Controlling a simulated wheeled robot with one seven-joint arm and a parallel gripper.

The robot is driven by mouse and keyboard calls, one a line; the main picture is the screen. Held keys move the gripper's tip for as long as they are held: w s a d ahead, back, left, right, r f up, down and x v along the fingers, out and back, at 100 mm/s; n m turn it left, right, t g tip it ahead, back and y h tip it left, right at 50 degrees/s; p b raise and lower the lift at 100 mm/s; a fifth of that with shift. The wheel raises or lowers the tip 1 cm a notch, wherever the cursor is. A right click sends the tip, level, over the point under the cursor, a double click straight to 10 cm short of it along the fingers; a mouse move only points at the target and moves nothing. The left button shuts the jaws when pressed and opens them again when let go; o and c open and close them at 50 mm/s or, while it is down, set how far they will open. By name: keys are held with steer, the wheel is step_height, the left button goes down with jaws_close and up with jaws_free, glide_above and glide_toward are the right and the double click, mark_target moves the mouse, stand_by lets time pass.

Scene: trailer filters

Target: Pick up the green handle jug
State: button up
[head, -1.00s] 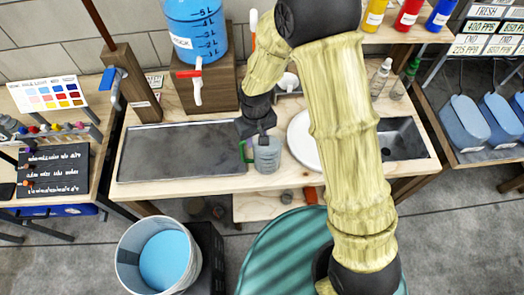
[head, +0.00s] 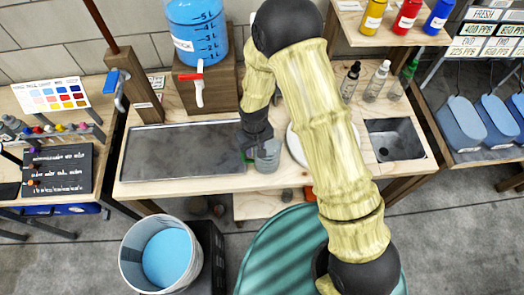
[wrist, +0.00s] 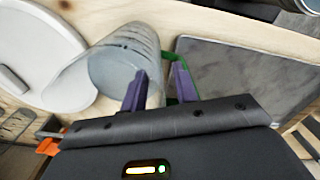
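The jug with the green handle (head: 268,156) is clear grey and stands on the wooden bench, right of the grey metal sheet. In the wrist view the clear jug (wrist: 122,62) shows with its green handle (wrist: 179,65) on its right side. My gripper (head: 257,146) is down at the jug's handle side and hides most of the handle in the head view. In the wrist view my gripper (wrist: 161,86) has its two purple fingers apart, one in front of the jug wall and one by the handle. I cannot tell whether they touch it.
A white round plate (wrist: 32,50) lies beside the jug, opposite the handle. The grey metal sheet (head: 183,151) lies flat on the left. A blue water container (head: 196,33) with a tap stands behind. Bottles (head: 377,81) and a small sink (head: 394,140) are on the right.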

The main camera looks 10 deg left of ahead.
steer(key=shift+f, duration=0.1)
stand_by(0.4)
jaws_close()
steer(key=shift+a, duration=0.1)
stand_by(1.2)
